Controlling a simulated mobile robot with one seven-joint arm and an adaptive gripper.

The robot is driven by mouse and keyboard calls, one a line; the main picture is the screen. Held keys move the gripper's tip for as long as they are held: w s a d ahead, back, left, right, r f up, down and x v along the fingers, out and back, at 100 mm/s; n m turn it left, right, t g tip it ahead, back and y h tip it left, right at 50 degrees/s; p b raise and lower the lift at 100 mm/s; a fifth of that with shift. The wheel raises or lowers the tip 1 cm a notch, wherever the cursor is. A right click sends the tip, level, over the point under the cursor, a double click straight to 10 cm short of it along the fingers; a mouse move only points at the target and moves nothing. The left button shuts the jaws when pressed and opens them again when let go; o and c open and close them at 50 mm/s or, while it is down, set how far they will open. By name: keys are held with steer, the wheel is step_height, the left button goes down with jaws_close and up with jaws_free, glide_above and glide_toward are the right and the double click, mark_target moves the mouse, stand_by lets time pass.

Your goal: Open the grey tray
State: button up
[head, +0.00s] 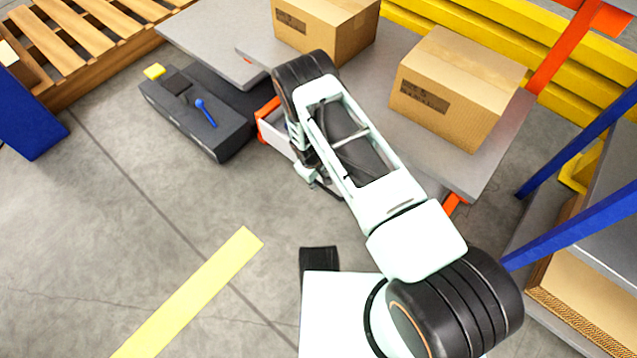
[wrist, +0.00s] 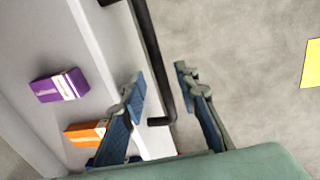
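The grey tray (head: 277,139) shows under the grey table, left of my arm, partly hidden by it. In the wrist view, the tray's pale front wall (wrist: 92,30) and part of its inside are visible. A purple box (wrist: 59,86) and an orange box (wrist: 86,132) lie inside. A black bar handle (wrist: 150,60) runs along the tray's front. My gripper (wrist: 160,75) is open, with one finger on each side of the handle. I see gaps between the fingers and the bar. In the head view, my gripper (head: 318,182) is mostly hidden by my arm.
Two cardboard boxes (head: 325,28) (head: 455,88) stand on the table (head: 375,100). A dark grey case (head: 195,125) with a blue tool stands left of the tray. Blue posts (head: 580,145) rise at the right. The floor at left front is clear.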

steer(key=shift+w+f, duration=0.1)
steer(key=shift+f, duration=0.25)
steer(key=shift+c, duration=0.7)
jaws_close()
